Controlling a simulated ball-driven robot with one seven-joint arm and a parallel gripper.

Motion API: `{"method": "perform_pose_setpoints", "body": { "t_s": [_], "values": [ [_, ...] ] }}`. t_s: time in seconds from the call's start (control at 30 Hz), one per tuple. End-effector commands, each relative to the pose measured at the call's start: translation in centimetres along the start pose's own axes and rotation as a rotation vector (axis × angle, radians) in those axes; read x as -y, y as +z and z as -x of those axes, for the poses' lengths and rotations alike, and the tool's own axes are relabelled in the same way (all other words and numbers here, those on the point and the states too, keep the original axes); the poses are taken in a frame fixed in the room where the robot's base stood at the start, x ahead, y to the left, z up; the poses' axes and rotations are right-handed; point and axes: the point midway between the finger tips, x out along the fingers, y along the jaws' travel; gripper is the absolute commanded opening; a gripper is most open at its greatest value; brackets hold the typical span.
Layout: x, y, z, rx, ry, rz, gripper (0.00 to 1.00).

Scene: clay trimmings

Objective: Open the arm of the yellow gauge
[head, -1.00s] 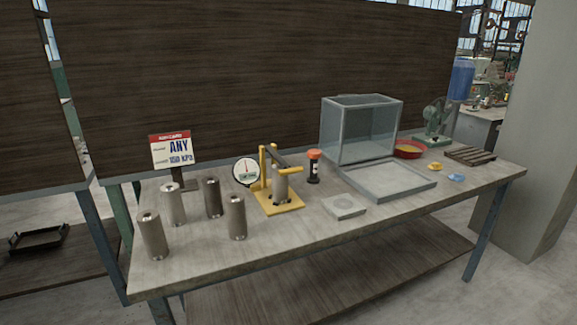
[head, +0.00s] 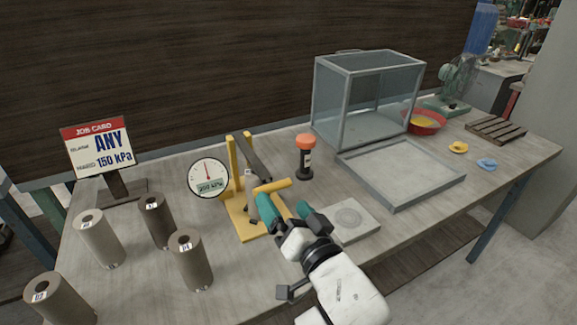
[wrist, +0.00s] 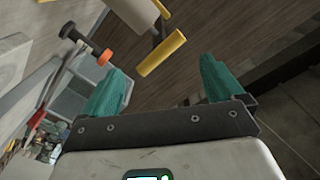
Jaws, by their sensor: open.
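The yellow gauge has a yellow base (head: 243,222), an upright post and a round white dial (head: 208,177) on its left. Its dark arm (head: 252,157) slants down from the post top to a yellow handle (head: 274,186). A grey cylinder (head: 251,182) stands upright under the arm. My gripper (head: 286,207) is open and empty, its teal fingers close in front of the handle. In the wrist view the handle (wrist: 161,54) lies ahead of the gap between the fingers (wrist: 161,68); I see no contact. My fingers hide part of the base in the head view.
Several metal cylinders (head: 190,262) stand at the front left, before a job card (head: 97,147). A flat grey plate (head: 352,222) lies right of my gripper. A clear box (head: 365,98) and grey tray (head: 400,175) are further right.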

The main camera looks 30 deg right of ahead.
Motion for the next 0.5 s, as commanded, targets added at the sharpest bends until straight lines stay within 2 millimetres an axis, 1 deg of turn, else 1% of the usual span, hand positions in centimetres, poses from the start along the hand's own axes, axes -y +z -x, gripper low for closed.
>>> {"method": "perform_pose_setpoints", "body": {
  "t_s": [0.17,0.4,0.5],
  "values": [
    [0.1,-0.2,-2.4,-0.001,0.0,0.0,0.95],
    [0.0,-0.1,-6.8,0.0,0.001,0.0,0.95],
    [0.0,-0.1,-8.3,0.0,0.002,0.0,0.95]
  ]
}}
